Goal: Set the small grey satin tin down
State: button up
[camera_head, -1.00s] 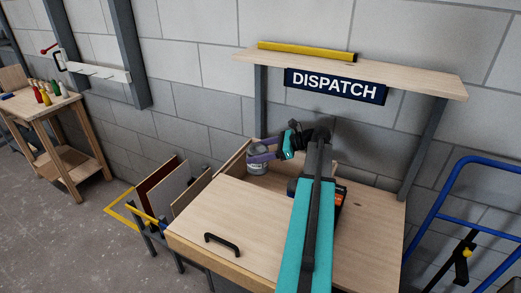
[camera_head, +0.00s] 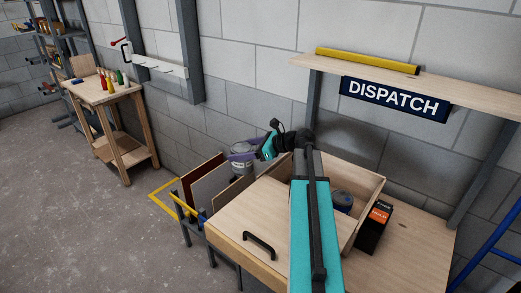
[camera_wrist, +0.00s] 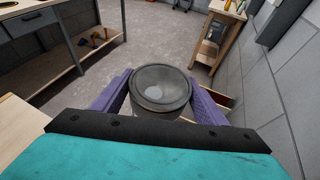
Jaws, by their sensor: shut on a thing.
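The small grey tin (camera_head: 242,165) is held upright in my gripper (camera_head: 243,152), beyond the left end of the dispatch bench and above the floor-standing board rack. In the wrist view, the tin (camera_wrist: 160,88) sits between the two purple fingers, its round grey lid facing the camera. The fingers press on its two sides. The tin's underside is hidden, and I see nothing touching it from below.
The dispatch bench (camera_head: 415,250) carries an open wooden box (camera_head: 367,181) with a dark blue tin (camera_head: 342,200) inside, and a black-and-orange carton (camera_head: 375,226). Upright boards (camera_head: 208,187) stand in the rack. A wooden table (camera_head: 106,93) with coloured bottles stands far left; grey floor lies between.

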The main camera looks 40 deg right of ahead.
jog(key=w+a+m+t+h+b, duration=0.25)
jog(key=w+a+m+h, duration=0.35)
jog(key=a, duration=0.4)
jog(key=w+a+r+h, duration=0.1)
jog(key=w+a+r, duration=0.1)
jog(key=a, duration=0.3)
jog(key=w+a+r+m+b, duration=0.1)
jog(key=w+a+r, duration=0.1)
jog(key=a+r, duration=0.2)
jog(key=shift+a+h, duration=0.4)
jog(key=shift+a, duration=0.35)
